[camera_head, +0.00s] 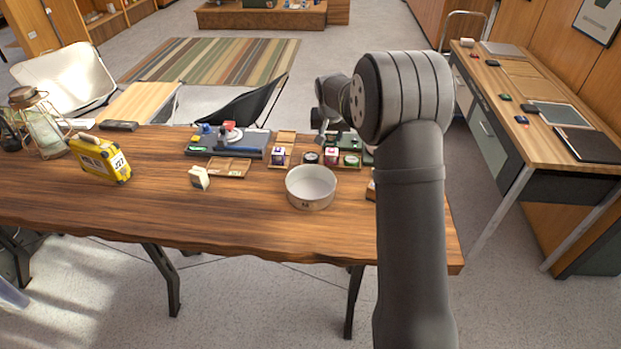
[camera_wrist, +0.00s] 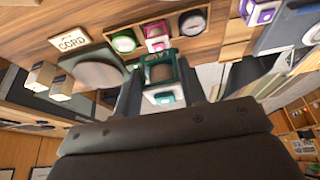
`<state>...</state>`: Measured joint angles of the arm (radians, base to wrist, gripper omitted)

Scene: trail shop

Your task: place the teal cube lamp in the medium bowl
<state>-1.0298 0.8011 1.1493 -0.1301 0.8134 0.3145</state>
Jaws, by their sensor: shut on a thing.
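The teal cube lamp (camera_wrist: 163,97) is a small white cube with teal edges and a teal panel. In the wrist view it is between the fingers of my gripper (camera_wrist: 161,85), which is shut on it. In the head view my arm hides the fingertips and the lamp. The medium bowl (camera_head: 310,188) is white, round and marked "M". It stands upright near the front of the wooden table, left of my arm, and looks empty. I cannot pick it out in the wrist view.
A pink cube (camera_head: 331,156), a purple cube (camera_head: 278,155) and round tins (camera_head: 351,160) stand in wooden trays behind the bowl. A small cream block (camera_head: 199,178) and a yellow case (camera_head: 101,157) are to the left. Bare table (camera_head: 245,205) lies left of the bowl.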

